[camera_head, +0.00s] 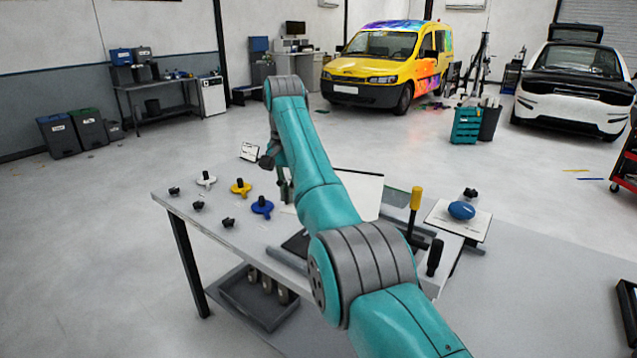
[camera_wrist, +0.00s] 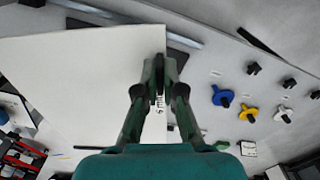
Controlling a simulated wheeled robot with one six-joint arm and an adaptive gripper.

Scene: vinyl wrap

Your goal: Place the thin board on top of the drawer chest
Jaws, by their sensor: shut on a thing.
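A thin white board (camera_wrist: 75,85) fills the left of the wrist view, with small dark lettering near its right edge. My gripper (camera_wrist: 160,65) is shut on that right edge. In the head view the board (camera_head: 362,190) shows partly behind my arm, over the worktable; I cannot tell whether it touches the table. My gripper (camera_head: 284,187) is mostly hidden by my arm there. A teal cabinet (camera_head: 466,126) that looks like a drawer chest stands on the floor beyond the table, though I cannot be sure it is the one named.
The grey worktable (camera_head: 235,245) bears black, white, yellow and blue knobs on its left. A yellow-handled tool (camera_head: 416,200) and a blue oval object (camera_head: 461,210) on a white panel are at right. A dark bin (camera_head: 489,123) adjoins the teal cabinet. Floor left of the table is clear.

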